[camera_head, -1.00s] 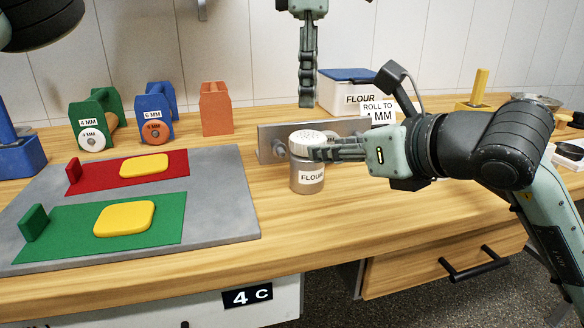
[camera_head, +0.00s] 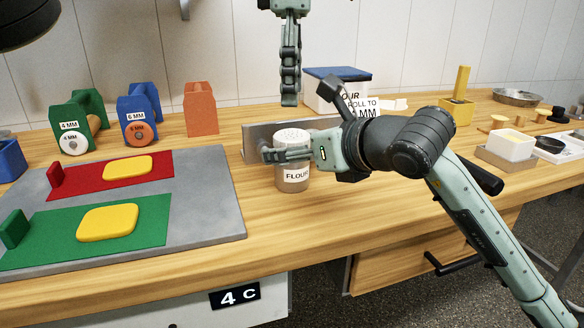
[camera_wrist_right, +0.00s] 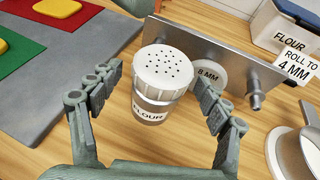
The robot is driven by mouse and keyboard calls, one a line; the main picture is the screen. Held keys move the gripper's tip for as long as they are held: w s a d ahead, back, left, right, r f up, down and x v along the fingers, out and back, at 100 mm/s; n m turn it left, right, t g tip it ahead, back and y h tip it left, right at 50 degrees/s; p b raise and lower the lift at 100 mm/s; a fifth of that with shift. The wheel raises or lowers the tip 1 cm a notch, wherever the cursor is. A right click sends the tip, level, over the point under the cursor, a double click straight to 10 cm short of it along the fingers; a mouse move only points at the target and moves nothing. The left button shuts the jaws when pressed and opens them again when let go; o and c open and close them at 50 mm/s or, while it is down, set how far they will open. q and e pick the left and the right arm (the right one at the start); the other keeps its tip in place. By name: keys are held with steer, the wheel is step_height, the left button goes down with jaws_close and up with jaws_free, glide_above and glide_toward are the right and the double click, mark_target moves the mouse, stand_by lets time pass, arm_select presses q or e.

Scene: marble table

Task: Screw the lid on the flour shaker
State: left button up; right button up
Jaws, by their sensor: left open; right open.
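The flour shaker (camera_head: 294,176) stands upright on the wooden table, with a FLOUR label on its front. Its white, perforated lid (camera_head: 292,136) sits on top; whether the thread is tight cannot be told. My right gripper (camera_head: 268,155) reaches in from the right, level with the area just under the lid. In the right wrist view its open fingers stand on either side of the shaker (camera_wrist_right: 150,108) and lid (camera_wrist_right: 163,68), with visible gaps. My left gripper (camera_head: 289,101) hangs open and empty, pointing down above and behind the shaker.
A metal rack (camera_head: 256,142) stands close behind the shaker, with an 8 MM disc (camera_wrist_right: 209,76) beside it. A grey board (camera_head: 217,222) with red and green mats lies left. A flour bin (camera_head: 322,100) stands behind. Table in front of the shaker is clear.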

steer(key=shift+w+a+f, duration=0.2)
steer(key=shift+w+a, duration=0.05)
steer(key=shift+w, duration=0.1)
